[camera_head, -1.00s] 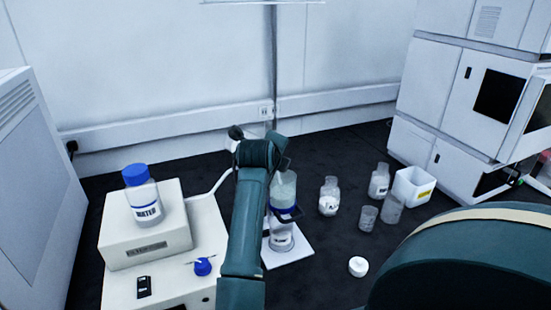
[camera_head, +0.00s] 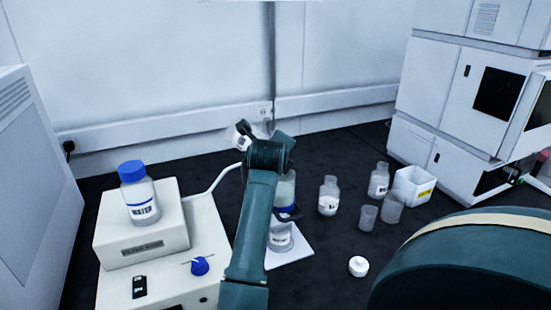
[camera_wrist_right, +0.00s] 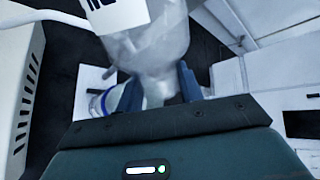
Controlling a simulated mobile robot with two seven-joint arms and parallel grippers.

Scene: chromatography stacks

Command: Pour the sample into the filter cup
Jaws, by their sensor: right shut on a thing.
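My right gripper (camera_wrist_right: 158,92) is shut on a clear labelled bottle (camera_wrist_right: 150,40), gripping it at its narrower neck end. In the head view, part of the bottle (camera_head: 238,136) shows tilted beside my wrist. The clear filter cup (camera_head: 285,188) stands right of my forearm, on a flask (camera_head: 281,238) with a dark clamp ring between. My arm hides their left edge. I cannot tell whether liquid runs from the bottle or how full the cup is. A round clear vessel (camera_wrist_right: 98,104) shows below the bottle in the wrist view. My left gripper is not in view.
The white plate (camera_head: 303,253) lies under the flask. Left stands a white pump box (camera_head: 143,240) with a blue-capped water bottle (camera_head: 139,198). To the right are glass bottles (camera_head: 329,197), beakers (camera_head: 391,208), a white bin (camera_head: 412,188) and a loose cap (camera_head: 358,266).

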